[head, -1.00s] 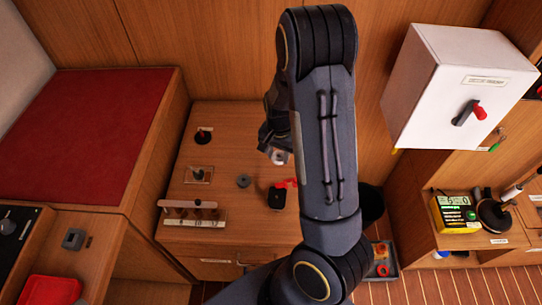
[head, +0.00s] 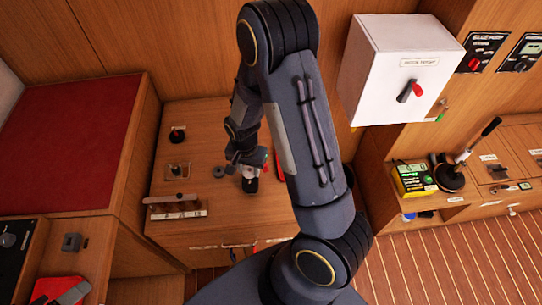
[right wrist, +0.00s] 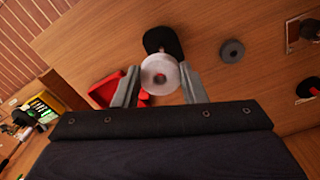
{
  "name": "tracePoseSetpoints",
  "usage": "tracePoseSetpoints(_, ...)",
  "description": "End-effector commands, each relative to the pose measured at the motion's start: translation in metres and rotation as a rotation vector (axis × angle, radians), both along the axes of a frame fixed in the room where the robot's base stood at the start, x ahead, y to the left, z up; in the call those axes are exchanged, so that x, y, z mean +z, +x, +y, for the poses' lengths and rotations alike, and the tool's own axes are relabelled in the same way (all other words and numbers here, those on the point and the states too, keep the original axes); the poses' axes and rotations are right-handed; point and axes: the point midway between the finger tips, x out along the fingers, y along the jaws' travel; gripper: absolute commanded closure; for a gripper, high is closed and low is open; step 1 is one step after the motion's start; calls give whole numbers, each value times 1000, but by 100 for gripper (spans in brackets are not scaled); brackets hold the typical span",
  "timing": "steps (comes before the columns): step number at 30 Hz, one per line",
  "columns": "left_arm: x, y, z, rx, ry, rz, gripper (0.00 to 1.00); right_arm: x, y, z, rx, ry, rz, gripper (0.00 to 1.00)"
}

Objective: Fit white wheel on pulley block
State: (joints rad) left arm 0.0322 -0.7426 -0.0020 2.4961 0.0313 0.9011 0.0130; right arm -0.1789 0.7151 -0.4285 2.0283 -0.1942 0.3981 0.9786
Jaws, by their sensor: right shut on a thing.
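The white wheel (right wrist: 160,74) is a thick ring held between the two fingertips of my right gripper (right wrist: 160,86); it also shows in the head view (head: 250,172). My right gripper (head: 246,163) is shut on it. The black pulley block (right wrist: 163,40) lies on the wooden worktop just beyond the wheel, and the wheel hides part of it. In the head view the block (head: 250,187) shows right below the wheel. I cannot tell whether wheel and block touch. My left gripper is not clearly seen.
A grey ring (head: 218,172) lies left of the block, and red parts (right wrist: 104,90) lie beside it. A white cabinet (head: 392,70) hangs right of my arm. A red tray (head: 45,290) is at bottom left.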

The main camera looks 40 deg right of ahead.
Motion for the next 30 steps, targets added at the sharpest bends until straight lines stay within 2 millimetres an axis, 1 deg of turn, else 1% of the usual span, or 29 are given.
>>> tracePoseSetpoints(1,3,0,0,0,0,0,40,-1,1,5,4,3,2,84)
tracePoseSetpoints(3,1,0,0,0,0,0,40,-4,2,7,5,6,1,84)
tracePoseSetpoints(8,-6,0,0,0,0,0,40,-13,2,7,4,6,1,84)
tracePoseSetpoints(20,-31,0,0,0,0,0,40,-46,2,6,4,5,0,84)
tracePoseSetpoints(24,-34,0,0,0,0,0,40,-49,2,6,4,5,0,84)
tracePoseSetpoints(30,-33,0,0,0,0,0,40,-48,2,6,4,5,0,84)
